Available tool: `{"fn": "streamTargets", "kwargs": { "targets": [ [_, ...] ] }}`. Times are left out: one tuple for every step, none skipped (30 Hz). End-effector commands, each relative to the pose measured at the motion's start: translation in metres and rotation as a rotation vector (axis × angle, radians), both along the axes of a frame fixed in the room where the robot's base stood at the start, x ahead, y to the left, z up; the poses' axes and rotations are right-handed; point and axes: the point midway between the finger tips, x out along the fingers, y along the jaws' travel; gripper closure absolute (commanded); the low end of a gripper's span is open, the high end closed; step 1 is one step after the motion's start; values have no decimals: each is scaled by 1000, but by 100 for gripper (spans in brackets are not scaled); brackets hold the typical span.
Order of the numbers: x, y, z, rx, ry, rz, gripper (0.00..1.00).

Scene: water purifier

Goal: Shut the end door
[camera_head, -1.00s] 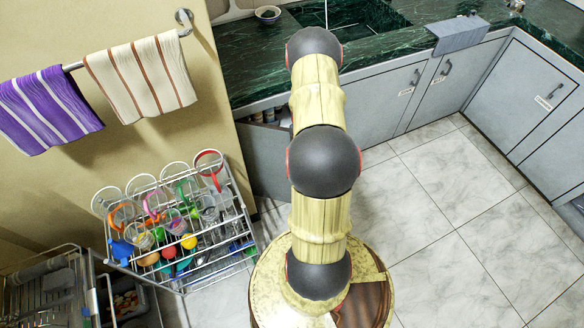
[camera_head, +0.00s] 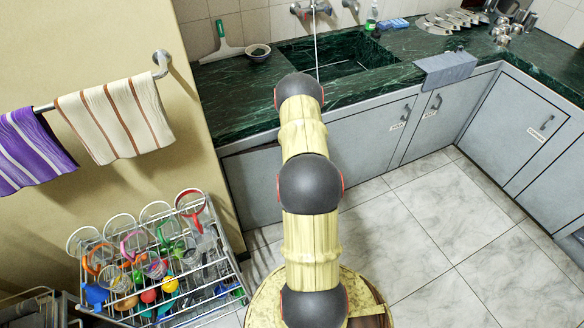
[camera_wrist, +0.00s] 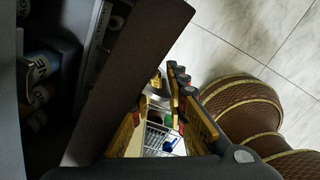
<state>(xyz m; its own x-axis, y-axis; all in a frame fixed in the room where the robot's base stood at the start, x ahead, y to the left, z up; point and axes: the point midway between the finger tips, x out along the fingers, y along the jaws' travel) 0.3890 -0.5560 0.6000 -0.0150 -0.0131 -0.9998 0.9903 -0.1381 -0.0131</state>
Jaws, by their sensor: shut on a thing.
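The end door (camera_head: 252,185) is a grey cabinet door at the left end of the counter front, beside the beige wall. In the wrist view its dark panel (camera_wrist: 135,65) stands at an angle from the cabinet, with bottles (camera_wrist: 38,75) visible behind it, so it is partly open. My gripper (camera_wrist: 172,80) is at the door's outer side, with its fingers closed at the handle; the handle itself is mostly hidden. In the head view my arm hides the gripper.
A wire rack with colourful mugs (camera_head: 150,265) stands at the left, near the door. Towels (camera_head: 118,118) hang on the wall. Other grey doors (camera_head: 440,115) are shut. The tiled floor (camera_head: 410,225) at the right is clear.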

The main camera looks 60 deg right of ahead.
Motion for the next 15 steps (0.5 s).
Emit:
{"fn": "streamTargets", "kwargs": {
  "targets": [
    [-5, -1, 2, 15, -4, -54, 100],
    [-4, -2, 2, 15, -4, -54, 100],
    [-4, -2, 2, 15, -4, -54, 100],
    [-4, -2, 2, 15, -4, -54, 100],
    [-4, -2, 3, 14, -5, -54, 100],
    [-4, -2, 3, 14, -5, -54, 100],
    [-4, -2, 3, 14, -5, -54, 100],
    [-4, -3, 3, 14, -6, -54, 100],
    [-4, -3, 4, 13, -6, -54, 100],
    [-4, -3, 4, 13, -6, -54, 100],
    [-3, -3, 4, 13, -6, -54, 84],
    [-3, -3, 4, 12, -6, -54, 82],
    [-3, -3, 5, 12, -6, -54, 80],
    [-3, -3, 5, 12, -6, -54, 78],
    [-3, -4, 5, 12, -6, -54, 76]
  ]
}}
